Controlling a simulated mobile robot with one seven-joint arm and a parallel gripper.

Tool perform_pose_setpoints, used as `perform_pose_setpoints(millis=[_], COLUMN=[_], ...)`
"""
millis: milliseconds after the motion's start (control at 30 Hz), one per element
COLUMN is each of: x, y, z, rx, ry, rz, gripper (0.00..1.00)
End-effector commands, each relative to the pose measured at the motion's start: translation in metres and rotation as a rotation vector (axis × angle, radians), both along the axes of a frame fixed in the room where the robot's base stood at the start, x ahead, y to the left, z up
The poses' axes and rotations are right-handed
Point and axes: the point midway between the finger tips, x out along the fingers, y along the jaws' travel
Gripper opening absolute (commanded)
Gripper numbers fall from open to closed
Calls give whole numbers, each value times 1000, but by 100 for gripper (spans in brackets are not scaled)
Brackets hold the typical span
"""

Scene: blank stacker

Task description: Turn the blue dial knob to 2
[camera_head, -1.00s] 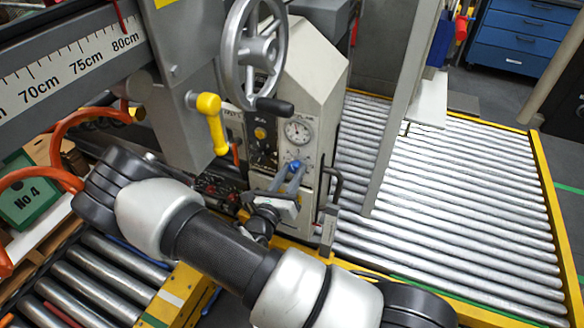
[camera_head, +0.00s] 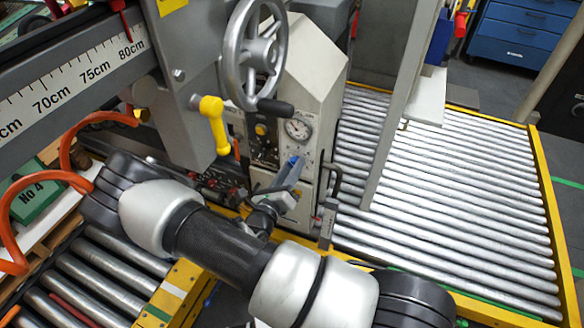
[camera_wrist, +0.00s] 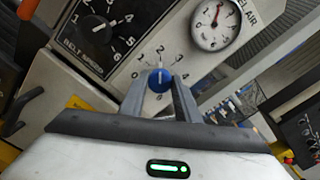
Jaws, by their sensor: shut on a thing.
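The blue dial knob (camera_wrist: 160,79) is on the pale front panel of the machine. In the wrist view the two fingers of my gripper (camera_wrist: 161,88) stand on its left and right sides, shut on it. A white mark on the knob points roughly up in that view, near the printed 2; the exact setting is hard to read. The printed scale (camera_wrist: 157,51) curves around the knob's top, partly hidden by the fingers. In the head view the knob (camera_head: 293,160) shows small and blue at the tips of my gripper (camera_head: 291,168), below the round gauge.
A black selector knob (camera_wrist: 98,27) and a round gauge (camera_wrist: 216,24) sit above the blue knob. In the head view, a handwheel (camera_head: 252,52), a yellow lever (camera_head: 213,122) and a black handle (camera_head: 333,180) are close by. A roller conveyor (camera_head: 450,190) spreads to the right.

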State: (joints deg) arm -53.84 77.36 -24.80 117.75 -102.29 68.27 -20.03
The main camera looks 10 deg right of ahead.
Motion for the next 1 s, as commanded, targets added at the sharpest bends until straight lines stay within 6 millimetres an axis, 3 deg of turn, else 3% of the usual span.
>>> perform_pose_setpoints(millis=[100,133,233,667,1000], x=[-1,-1,-1,-8,-68], y=[0,0,0,7,51], z=[-1,-1,-1,0,-1], rx=[0,1,1,2,2], ry=[2,2,2,0,1], rz=[0,0,0,2,5], gripper=[7,31,48,48,48])
